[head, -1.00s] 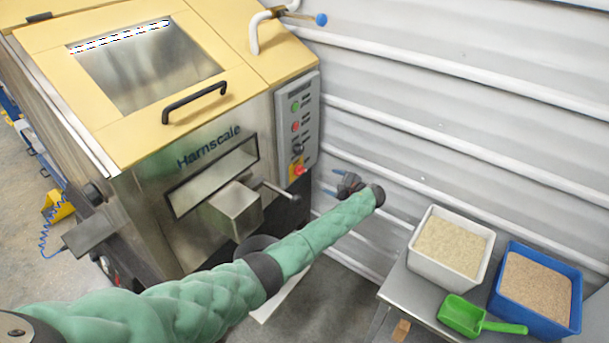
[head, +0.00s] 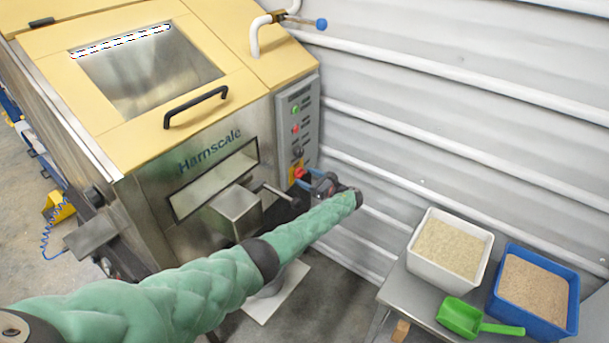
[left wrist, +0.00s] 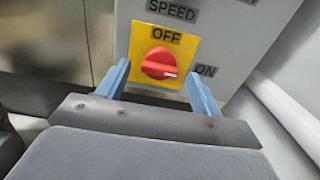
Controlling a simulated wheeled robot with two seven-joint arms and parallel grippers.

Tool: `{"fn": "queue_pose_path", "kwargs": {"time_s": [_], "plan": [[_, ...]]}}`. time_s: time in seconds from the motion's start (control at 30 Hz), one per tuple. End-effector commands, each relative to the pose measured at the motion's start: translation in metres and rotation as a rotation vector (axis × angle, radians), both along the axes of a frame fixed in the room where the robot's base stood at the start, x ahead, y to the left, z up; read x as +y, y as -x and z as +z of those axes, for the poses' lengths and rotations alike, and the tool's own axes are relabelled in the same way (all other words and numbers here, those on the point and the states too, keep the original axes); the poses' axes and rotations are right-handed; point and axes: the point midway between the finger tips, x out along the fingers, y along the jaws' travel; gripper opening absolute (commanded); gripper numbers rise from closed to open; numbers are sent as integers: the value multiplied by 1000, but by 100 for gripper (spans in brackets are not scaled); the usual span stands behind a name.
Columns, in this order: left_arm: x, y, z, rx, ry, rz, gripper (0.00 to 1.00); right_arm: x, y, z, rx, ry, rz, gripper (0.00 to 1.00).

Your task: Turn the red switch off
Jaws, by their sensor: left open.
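The red switch (left wrist: 159,63) is a round knob on a yellow plate (left wrist: 183,46) labelled OFF above and ON at the lower right. Its white mark points right, towards ON. In the head view the switch (head: 299,172) shows small at the bottom of the grey control panel (head: 305,120), partly hidden by my gripper. My left gripper (head: 301,181) is open in front of it. In the left wrist view its blue fingers (left wrist: 160,80) stand on either side of the knob, apart from it as far as I can tell. My right gripper is not in view.
The hopper machine (head: 130,75) has a yellow lid with a black handle (head: 196,106). A lever with a black knob sits left of my gripper. A side table (head: 400,290) at right holds a white bin (head: 414,253), a blue bin (head: 545,326) and a green scoop (head: 460,316).

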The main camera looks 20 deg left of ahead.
Motion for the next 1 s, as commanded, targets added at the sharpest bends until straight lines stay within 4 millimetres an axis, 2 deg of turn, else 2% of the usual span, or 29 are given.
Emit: {"fn": "queue_pose_path", "kwargs": {"time_s": [0.2, 0.5, 0.73, 1.0], "plan": [[15, -6, 0, 0, 0, 0, 66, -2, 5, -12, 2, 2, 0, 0], [17, -6, 0, -1, 1, -1, 66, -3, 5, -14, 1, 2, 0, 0], [17, -6, 0, -1, 1, 0, 21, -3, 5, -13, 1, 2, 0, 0], [17, -6, -1, -21, 9, 0, 21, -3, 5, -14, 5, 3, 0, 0]]}}
